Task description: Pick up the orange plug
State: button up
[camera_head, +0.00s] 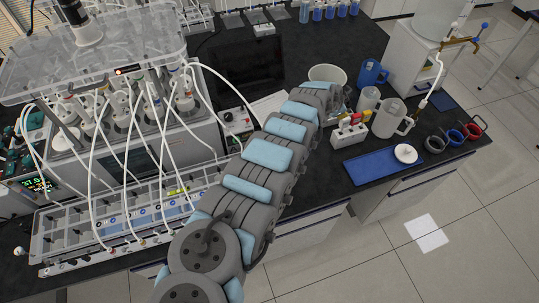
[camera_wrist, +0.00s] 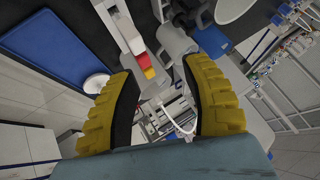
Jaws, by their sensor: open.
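A white holder (camera_head: 348,134) stands on the dark bench right of my arm in the head view. Small coloured plugs stick up from it, among them a red one (camera_head: 356,117) and a yellow one. In the wrist view, a red-orange plug (camera_wrist: 144,61) and a yellow plug (camera_wrist: 149,73) show on the white holder (camera_wrist: 129,38). I cannot tell for certain which is the orange plug. My gripper (camera_wrist: 162,67) is open, its two yellow ribbed fingers apart. The coloured plugs appear between the fingers, beyond the tips, and none is seen touched.
A blue tray (camera_head: 366,167) with a white round piece (camera_head: 405,153) lies in front of the holder. A clear jug (camera_head: 391,119), a blue jug (camera_head: 371,73) and a white bowl (camera_head: 327,74) stand close by. Coloured rings (camera_head: 456,136) sit near the bench edge.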

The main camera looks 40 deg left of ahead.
jog(key=s+a+r+m+g, duration=0.15)
jog(key=s+a+g, duration=0.3)
jog(key=s, duration=0.75)
jog(key=s+a+r+m+g, duration=0.1)
jog(key=s+a+r+g, duration=0.3)
jog(key=s, duration=0.8)
jog(key=shift+h, duration=0.3)
jog(key=shift+s+a+f, duration=0.1)
jog(key=shift+a+f, duration=0.05)
jog(key=shift+f, duration=1.95)
jog(key=shift+s+a+f, duration=0.15)
jog(key=shift+f, duration=1.9)
jog(key=shift+s+a+f, duration=0.1)
jog(key=shift+a+f, duration=0.05)
jog(key=shift+f, duration=1.95)
jog(key=shift+s+a+f, duration=0.1)
jog(key=shift+a+f, duration=0.05)
jog(key=shift+f, duration=1.3)
jog(key=shift+a+f, duration=0.1)
jog(key=shift+f, duration=1.3)
jog(key=shift+c, duration=0.2)
grip_shut()
